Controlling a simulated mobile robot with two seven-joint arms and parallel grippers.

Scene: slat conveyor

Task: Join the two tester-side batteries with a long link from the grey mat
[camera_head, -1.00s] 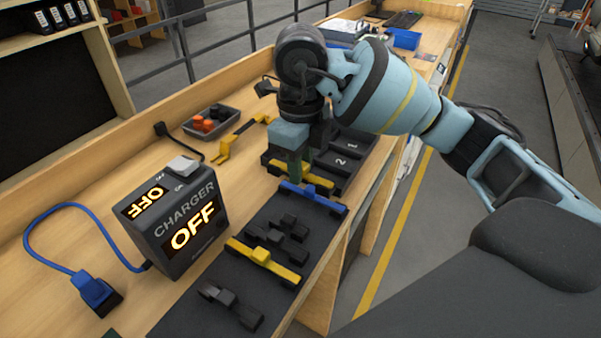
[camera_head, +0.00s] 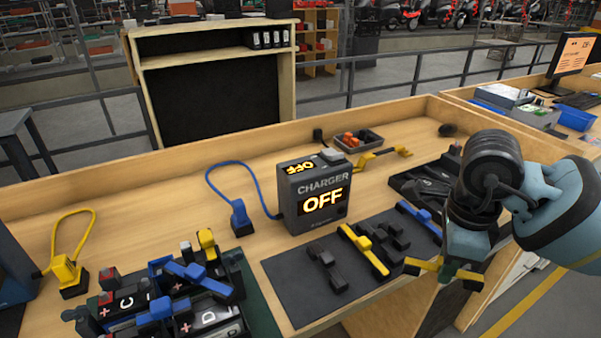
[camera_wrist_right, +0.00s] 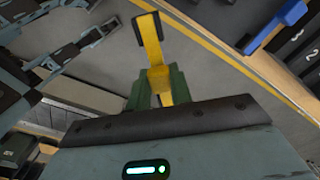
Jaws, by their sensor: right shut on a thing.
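My right gripper (camera_head: 449,268) is shut on a yellow link (camera_head: 424,265) and holds it off the front right edge of the grey mat. The yellow link (camera_wrist_right: 151,45) also stands out between the green fingers in the right wrist view. The grey mat (camera_head: 287,277) bears another long yellow link (camera_head: 362,249), a long blue link (camera_head: 420,220) and several short black links (camera_head: 325,266). Batteries (camera_head: 212,316) stand in a group at the lower left, one marked C, with blue pieces across their tops. I cannot tell which are tester-side. My left gripper is out of view.
A black charger (camera_head: 313,203) reading OFF stands behind the mat, with a blue cable plug (camera_head: 240,218) to its left. A yellow cable plug (camera_head: 66,272) is at far left. A grey bin (camera_head: 358,140) stands at the back. Bench between charger and batteries is mostly clear.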

